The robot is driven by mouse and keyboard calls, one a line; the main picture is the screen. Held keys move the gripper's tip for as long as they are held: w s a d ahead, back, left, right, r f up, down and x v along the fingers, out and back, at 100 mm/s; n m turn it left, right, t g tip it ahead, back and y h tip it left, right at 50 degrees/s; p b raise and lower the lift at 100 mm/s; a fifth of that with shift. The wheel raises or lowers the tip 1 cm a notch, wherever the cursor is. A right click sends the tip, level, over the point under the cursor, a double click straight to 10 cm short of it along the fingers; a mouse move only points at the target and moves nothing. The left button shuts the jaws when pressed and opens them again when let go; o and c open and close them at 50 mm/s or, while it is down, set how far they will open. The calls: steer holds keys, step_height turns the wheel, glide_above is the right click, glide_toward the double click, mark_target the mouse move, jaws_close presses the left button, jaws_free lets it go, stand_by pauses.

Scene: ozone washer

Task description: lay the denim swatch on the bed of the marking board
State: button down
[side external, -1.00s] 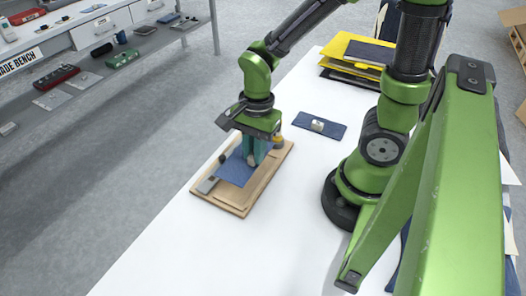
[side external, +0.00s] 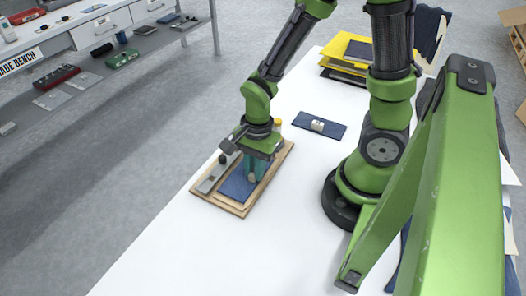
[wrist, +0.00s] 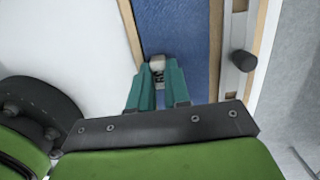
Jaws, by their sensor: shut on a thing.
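The denim swatch (side external: 237,187) is a blue rectangle that looks flat on the bed of the wooden marking board (side external: 238,210). In the wrist view the swatch (wrist: 200,35) lies between two pale wooden strips of the board (wrist: 131,32). My gripper (side external: 253,174) is over the swatch, its teal fingers pointing down. In the wrist view my gripper (wrist: 159,76) is shut on a small pale piece with dark marks on the swatch. The fingers hide part of this piece, and my gripper hides the swatch's far end in the side view.
A grey metal bar (side external: 209,181) with a black knob (wrist: 243,63) runs along the board's left side in the side view. Another denim piece (side external: 305,121) with a small pale cylinder lies behind. Yellow and black folders (side external: 346,73) are stacked farther back. The white table (side external: 165,230) is clear in front.

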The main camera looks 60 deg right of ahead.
steer(key=c, duration=1)
jaws_free()
step_height(320, 180, up, 22)
steer(key=d+n+t, duration=0.2)
steer(key=n+t, duration=0.5)
steer(key=n, duration=0.7)
steer(key=shift+s+d+y, duration=0.3)
